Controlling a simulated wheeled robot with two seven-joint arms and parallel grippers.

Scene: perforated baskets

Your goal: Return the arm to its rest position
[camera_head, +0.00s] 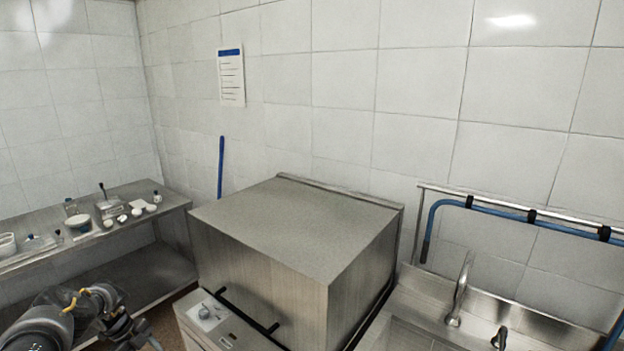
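My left arm (60,315) comes in at the lower left corner, bent, with dark grey links and a yellow cable. Its end, with the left gripper (132,335), is low in front of the steel side table, near the bottom edge of the picture. The fingers are too small and dark to tell open from shut. I cannot see anything held there. My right gripper is not in view.
A steel side table (165,203) at the left bears several small containers and a white bowl (78,222). A large steel box-shaped unit (300,225) stands in the middle. A sink with a tap (460,290) and blue hose (520,215) is at the right.

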